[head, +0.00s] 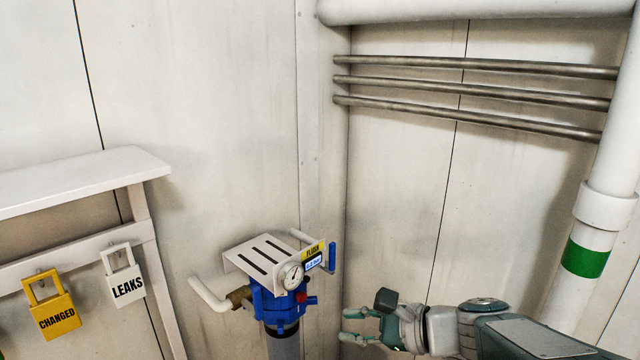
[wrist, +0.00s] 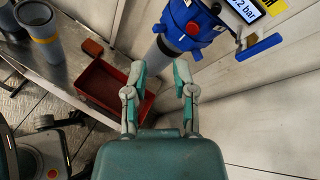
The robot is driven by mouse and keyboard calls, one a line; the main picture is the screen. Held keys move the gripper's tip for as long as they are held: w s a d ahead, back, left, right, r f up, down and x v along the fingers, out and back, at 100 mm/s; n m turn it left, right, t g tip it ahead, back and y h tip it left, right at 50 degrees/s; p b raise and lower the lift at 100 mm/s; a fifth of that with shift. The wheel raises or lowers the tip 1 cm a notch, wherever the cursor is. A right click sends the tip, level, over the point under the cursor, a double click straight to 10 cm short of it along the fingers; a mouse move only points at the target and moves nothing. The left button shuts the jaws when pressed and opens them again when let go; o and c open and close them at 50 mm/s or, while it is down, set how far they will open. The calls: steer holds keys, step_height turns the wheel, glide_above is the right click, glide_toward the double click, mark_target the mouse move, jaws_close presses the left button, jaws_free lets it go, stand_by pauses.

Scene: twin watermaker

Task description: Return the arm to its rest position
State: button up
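My gripper (head: 352,325) is at the lower right of centre in the head view, to the right of the blue filter housing (head: 281,303). Its arm reaches in from the lower right. In the wrist view my gripper (wrist: 161,75) has its two green-tipped fingers apart with nothing between them. The blue filter housing (wrist: 193,22) is beyond the fingertips there, apart from them.
A red tray (wrist: 92,88) lies on a metal bench below, with grey cylinders (wrist: 40,35) at left. A white shelf (head: 75,180) with yellow (head: 52,308) and white (head: 124,276) tags is at left. Steel pipes (head: 470,80) and a white pipe (head: 610,150) stand right.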

steer(key=s+d+f+n+h, duration=0.1)
steer(key=s+d+n+h, duration=0.3)
steer(key=s+n+h, duration=0.2)
steer(key=s+d+f+n+g+h, duration=0.1)
steer(key=s+d+f+n+h, duration=0.1)
steer(key=s+d+n+h, duration=0.3)
steer(key=s+n, duration=0.3)
steer(key=n, duration=0.3)
steer(key=shift+s+n+h, duration=0.15)
steer(key=shift+n+h, duration=0.15)
steer(key=shift+h, duration=0.1)
